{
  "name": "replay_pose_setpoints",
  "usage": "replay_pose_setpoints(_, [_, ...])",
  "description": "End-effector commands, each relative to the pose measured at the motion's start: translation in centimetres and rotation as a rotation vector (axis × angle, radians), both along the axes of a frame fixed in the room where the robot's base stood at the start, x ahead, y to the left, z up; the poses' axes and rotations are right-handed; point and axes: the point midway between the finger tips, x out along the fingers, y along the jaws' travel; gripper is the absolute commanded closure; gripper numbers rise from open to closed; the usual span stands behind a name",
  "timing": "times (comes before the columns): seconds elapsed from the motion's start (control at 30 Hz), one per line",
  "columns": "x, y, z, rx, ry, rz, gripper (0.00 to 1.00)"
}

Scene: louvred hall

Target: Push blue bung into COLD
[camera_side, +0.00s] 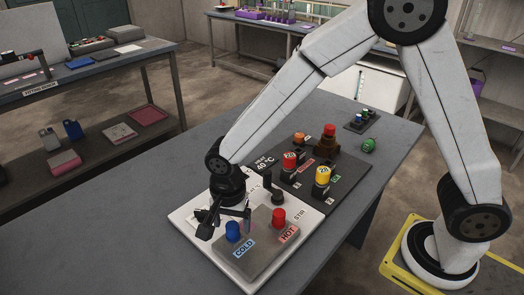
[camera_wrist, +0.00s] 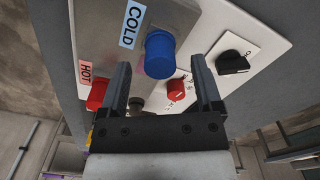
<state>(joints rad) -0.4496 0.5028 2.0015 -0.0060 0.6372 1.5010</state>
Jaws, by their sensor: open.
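The blue bung (camera_side: 232,232) stands upright on the grey box (camera_side: 255,240), beside the COLD label (camera_side: 244,248). It juts out of the box top, but I cannot tell how deep it sits. In the wrist view the blue bung (camera_wrist: 160,54) appears between the fingers, near their tips, with the COLD label (camera_wrist: 131,23) next to it. My gripper (camera_side: 226,222) is open and empty, low over the box at the bung; contact cannot be told. The fingers also show in the wrist view (camera_wrist: 160,75).
A red bung (camera_side: 278,218) stands close by, next to the HOT label (camera_side: 288,233). The white panel (camera_side: 184,217) carries a black knob (camera_wrist: 235,62) and a red knob (camera_wrist: 176,88). A dark board (camera_side: 345,176) with red and yellow pieces lies behind. The table's left part is clear.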

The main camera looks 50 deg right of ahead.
Motion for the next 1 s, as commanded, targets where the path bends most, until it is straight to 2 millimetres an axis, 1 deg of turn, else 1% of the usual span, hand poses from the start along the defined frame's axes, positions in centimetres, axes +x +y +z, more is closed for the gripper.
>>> replay_pose_setpoints(0.1, [0.0,0.0,1.1,0.002,-0.003,0.0,0.17])
replay_pose_setpoints(0.33, [0.0,0.0,2.8,0.001,-0.001,0.0,0.17])
replay_pose_setpoints(0.47, [0.0,0.0,3.2,0.001,-0.001,0.0,0.17])
replay_pose_setpoints(0.83, [0.0,0.0,3.4,0.001,-0.001,0.0,0.17])
replay_pose_setpoints(1.0, [0.0,0.0,4.3,0.001,-0.002,0.0,0.17])
